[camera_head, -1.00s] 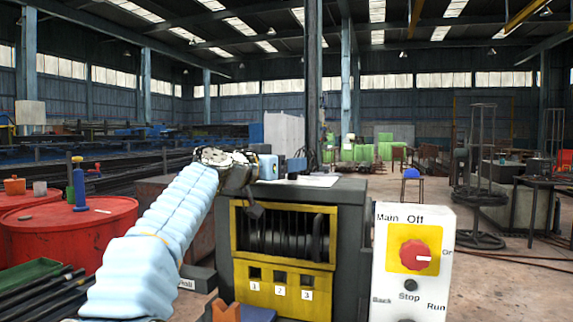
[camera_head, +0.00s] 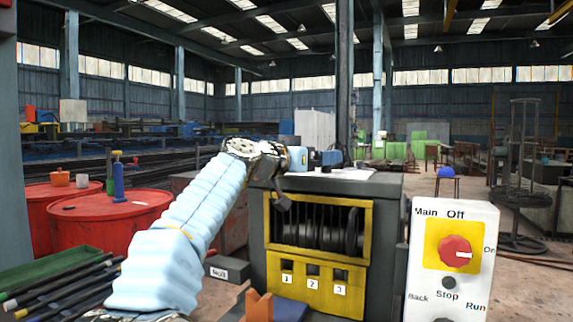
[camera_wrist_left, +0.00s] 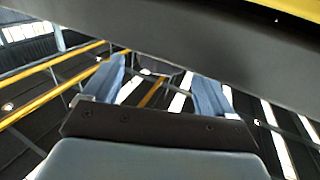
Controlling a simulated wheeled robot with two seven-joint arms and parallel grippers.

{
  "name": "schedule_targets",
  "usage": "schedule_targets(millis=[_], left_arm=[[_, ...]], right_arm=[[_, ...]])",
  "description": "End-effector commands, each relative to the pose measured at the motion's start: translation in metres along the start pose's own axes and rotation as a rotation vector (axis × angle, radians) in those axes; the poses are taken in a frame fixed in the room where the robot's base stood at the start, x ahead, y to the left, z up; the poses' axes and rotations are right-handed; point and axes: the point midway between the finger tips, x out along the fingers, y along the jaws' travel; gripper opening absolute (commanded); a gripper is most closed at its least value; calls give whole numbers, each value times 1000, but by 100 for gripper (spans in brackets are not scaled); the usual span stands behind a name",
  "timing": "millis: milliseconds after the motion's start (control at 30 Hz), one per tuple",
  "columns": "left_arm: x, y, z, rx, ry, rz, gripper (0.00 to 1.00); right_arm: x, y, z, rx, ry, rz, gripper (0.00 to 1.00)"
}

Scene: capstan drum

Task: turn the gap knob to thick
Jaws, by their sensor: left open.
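No knob that I can read as the gap knob shows. The dark machine (camera_head: 385,210) stands in the middle of the head view, with a yellow frame around dark rollers (camera_head: 325,232) and slots labelled 1, 2 and 3 below. My left arm comes in from the left, and its wrist is beside the machine's upper left corner. My right gripper is not in view.
A white panel (camera_head: 418,262) at right carries a red Main knob (camera_head: 455,251), with Stop, Back and Run labels. Red drums (camera_head: 95,225) stand at left, near a green tray (camera_head: 60,270) of dark rods. An orange notched piece (camera_head: 259,306) is at the bottom.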

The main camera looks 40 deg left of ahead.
Motion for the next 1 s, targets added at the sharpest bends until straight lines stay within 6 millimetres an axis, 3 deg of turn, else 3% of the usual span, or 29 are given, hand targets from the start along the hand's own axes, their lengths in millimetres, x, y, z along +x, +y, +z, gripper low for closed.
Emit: schedule_targets(millis=[267, 500, 733, 1000], left_arm=[[-38, 1, 8, -2, 4, 6, 86], [-86, 0, 10, -1, 3, 2, 86], [-116, -1, 5, -2, -1, 0, 86], [-120, -1, 2, -3, -3, 1, 86]], right_arm=[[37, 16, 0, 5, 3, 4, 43], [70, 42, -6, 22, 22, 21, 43], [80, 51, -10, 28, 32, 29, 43], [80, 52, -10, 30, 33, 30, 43]])
